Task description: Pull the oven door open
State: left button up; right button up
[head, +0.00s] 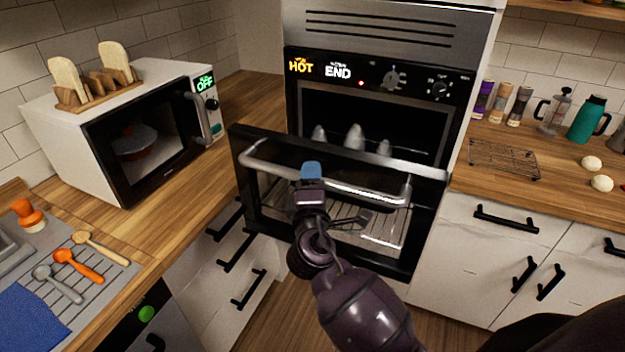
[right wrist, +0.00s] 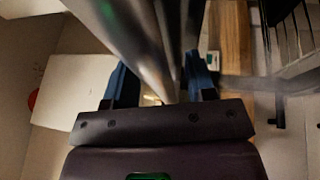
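The oven door (head: 425,225) is black with a glass window and stands partly open, its top edge tilted out from the oven front. Its silver bar handle (head: 372,190) runs across the upper part of the door. My right gripper (head: 312,170) is at the handle, left of its middle, and hides part of it. My left gripper is not in view.
Drawers with black handles (head: 240,250) stand left of the door, and a white cabinet (head: 470,260) stands to the right. A microwave (head: 185,145) is on the left counter. A wire rack (head: 505,158) lies on the right counter. Wooden floor shows below the door.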

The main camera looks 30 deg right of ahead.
jog(key=b+v, duration=0.2)
jog(key=v, duration=0.8)
jog(key=shift+s+a, duration=0.2)
jog(key=shift+s, duration=0.15)
jog(key=shift+f, duration=0.1)
notch_tip(320, 180, down, 14)
jog(key=m+g+y, duration=0.2)
jog(key=m+y, duration=0.5)
jog(key=y, duration=0.2)
jog(key=s+d+f+m+g, duration=0.4)
jog(key=s+d+f, duration=0.4)
jog(key=s+f, duration=0.5)
jog(key=shift+s+d+m, duration=0.15)
jog(key=shift+s+m, duration=0.2)
jog(key=shift+m, duration=0.45)
